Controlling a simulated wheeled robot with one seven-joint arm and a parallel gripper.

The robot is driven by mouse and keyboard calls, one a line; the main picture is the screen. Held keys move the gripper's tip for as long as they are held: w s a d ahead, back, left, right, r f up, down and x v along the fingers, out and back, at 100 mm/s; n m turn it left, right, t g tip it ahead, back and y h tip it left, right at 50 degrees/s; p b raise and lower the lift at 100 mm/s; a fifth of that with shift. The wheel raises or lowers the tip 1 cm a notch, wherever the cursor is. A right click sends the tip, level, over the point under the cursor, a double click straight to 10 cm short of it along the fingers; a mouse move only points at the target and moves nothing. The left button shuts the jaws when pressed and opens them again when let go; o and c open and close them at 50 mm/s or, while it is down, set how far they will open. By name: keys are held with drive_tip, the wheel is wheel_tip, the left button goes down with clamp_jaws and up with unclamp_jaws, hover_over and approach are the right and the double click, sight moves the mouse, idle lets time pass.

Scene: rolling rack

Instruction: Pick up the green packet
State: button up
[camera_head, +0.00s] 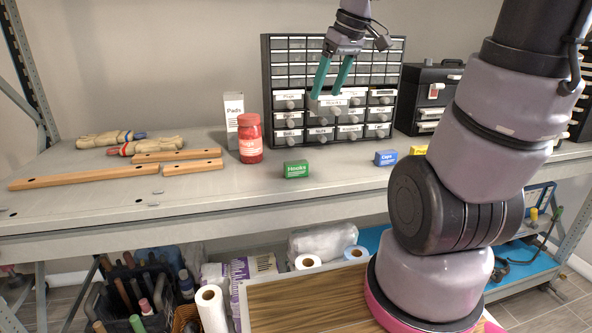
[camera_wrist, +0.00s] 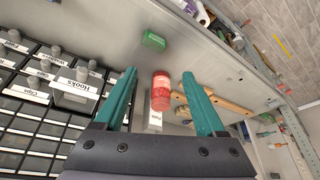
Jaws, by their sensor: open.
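The green packet (camera_head: 295,169), a small box labelled "Hooks", stands on the rack shelf, right of the red jar and in front of the drawer cabinet. It also shows in the wrist view (camera_wrist: 154,42), beyond the fingertips. My gripper (camera_head: 331,96) has teal fingers spread apart and is empty. It is above and behind the packet, in front of the cabinet's labelled drawers. In the wrist view my gripper (camera_wrist: 163,88) has nothing between its fingers, with the jar seen beyond the gap.
The red jar (camera_head: 250,140) and a white "Pads" box (camera_head: 233,118) stand left of the packet. The drawer cabinet (camera_head: 266,75) is behind, with one "Hooks" drawer (camera_head: 331,104) sticking out. A blue box (camera_head: 385,158) stands to the right. Wooden bars (camera_head: 110,174) and gloves lie left. Shelf around the packet is clear.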

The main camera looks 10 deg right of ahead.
drive_tip(key=w+f+n+g+y, duration=0.1)
drive_tip(key=w+f+n+g, duration=0.1)
drive_tip(key=w+f+n, duration=0.55)
drive_tip(key=n+g+y, duration=0.1)
drive_tip(key=n+g, duration=0.1)
drive_tip(key=n, duration=0.3)
approach(299, 162)
drive_tip(key=shift+n, duration=0.25)
drive_tip(key=x, duration=1.1)
clamp_jaws()
